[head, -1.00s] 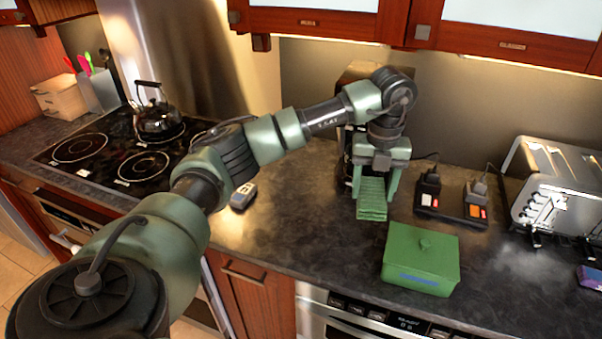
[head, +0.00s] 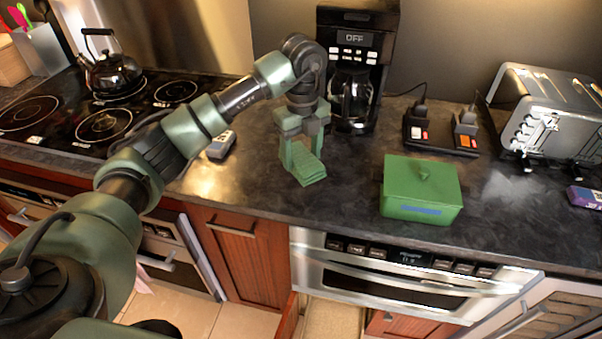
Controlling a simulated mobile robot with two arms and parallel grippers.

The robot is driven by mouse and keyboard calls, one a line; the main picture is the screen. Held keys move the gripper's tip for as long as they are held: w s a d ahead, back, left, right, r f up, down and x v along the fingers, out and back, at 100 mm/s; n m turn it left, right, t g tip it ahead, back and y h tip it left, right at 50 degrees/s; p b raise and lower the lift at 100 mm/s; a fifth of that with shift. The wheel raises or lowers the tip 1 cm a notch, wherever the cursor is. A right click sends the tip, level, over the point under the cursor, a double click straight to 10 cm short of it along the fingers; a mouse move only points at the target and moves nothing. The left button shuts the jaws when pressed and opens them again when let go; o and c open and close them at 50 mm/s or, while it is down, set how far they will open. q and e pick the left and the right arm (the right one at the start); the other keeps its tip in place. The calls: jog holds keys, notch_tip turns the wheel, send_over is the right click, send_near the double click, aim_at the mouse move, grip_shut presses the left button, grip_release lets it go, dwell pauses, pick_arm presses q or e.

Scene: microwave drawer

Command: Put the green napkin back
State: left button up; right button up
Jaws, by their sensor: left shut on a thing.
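The green napkin (head: 306,168) is a folded, ribbed cloth. My left gripper (head: 300,150) is shut on it, pointing down over the counter left of the green box. I cannot tell whether the napkin touches the counter. The green lidded box (head: 421,190) has a knob on its lid and stands on the counter near the front edge. A drawer (head: 333,318) below the microwave drawer shows partly open at the bottom of the view, with a pale inside. My right gripper is not in view.
A coffee maker (head: 352,75) stands behind my left gripper. A small grey device (head: 220,145) lies to its left. Two chargers on a black base (head: 440,138) and a toaster (head: 550,115) stand at right. The microwave drawer (head: 400,280) is shut under the counter edge.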

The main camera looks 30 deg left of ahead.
aim_at(302, 158)
pick_arm(q)
notch_tip(302, 158, down, 2)
jog(key=shift+f, duration=0.75)
notch_tip(302, 158, down, 4)
jog(key=shift+r+p, duration=0.25)
jog(key=shift+p, duration=0.35)
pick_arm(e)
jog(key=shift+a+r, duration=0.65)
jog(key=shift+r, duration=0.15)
pick_arm(q)
jog(key=shift+f, duration=0.15)
jog(key=o, duration=1.2)
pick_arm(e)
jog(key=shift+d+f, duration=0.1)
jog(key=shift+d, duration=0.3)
